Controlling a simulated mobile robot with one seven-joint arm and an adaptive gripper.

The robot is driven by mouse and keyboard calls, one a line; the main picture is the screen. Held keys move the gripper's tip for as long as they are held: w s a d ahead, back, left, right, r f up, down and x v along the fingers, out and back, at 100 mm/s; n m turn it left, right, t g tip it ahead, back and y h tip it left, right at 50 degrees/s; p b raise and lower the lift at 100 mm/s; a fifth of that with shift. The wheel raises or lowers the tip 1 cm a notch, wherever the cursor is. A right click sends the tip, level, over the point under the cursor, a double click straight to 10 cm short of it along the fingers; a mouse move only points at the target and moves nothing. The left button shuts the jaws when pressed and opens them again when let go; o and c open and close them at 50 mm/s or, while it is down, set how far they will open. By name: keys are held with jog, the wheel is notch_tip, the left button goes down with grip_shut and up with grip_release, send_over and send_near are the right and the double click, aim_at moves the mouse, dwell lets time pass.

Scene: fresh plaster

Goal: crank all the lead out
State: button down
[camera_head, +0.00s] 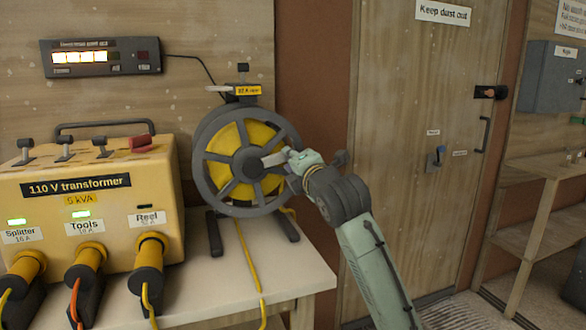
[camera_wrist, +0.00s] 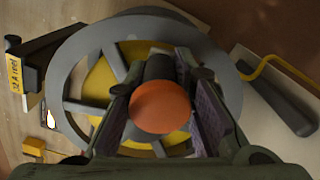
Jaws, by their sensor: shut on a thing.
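The cable reel (camera_head: 207,142) stands on the bench, with grey spoked side plates and yellow lead (camera_head: 228,135) still wound behind the spokes. A length of yellow lead (camera_head: 247,262) runs down from the reel and across the bench top. My gripper (camera_head: 288,158) is at the right of the reel's hub, at the end of the grey crank arm (camera_head: 273,159). In the wrist view my fingers (camera_wrist: 160,108) are shut on the crank's dark handle, whose orange end (camera_wrist: 160,107) faces the camera. In the head view my gripper hides the handle.
A yellow transformer (camera_head: 85,200) with plugs and switches stands left of the reel. A display box (camera_head: 101,57) with lit segments hangs on the wall above. A closed wooden door (camera_head: 430,130) is behind my arm, and wooden shelving (camera_head: 545,190) stands at the right.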

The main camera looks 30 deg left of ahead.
jog(key=shift+s+a+r+n, duration=0.2)
jog(key=shift+r+n, duration=0.45)
jog(key=shift+n, duration=0.25)
jog(key=c, duration=1.4)
grip_release()
jog(key=shift+d, duration=0.1)
jog(key=v, duration=1.2)
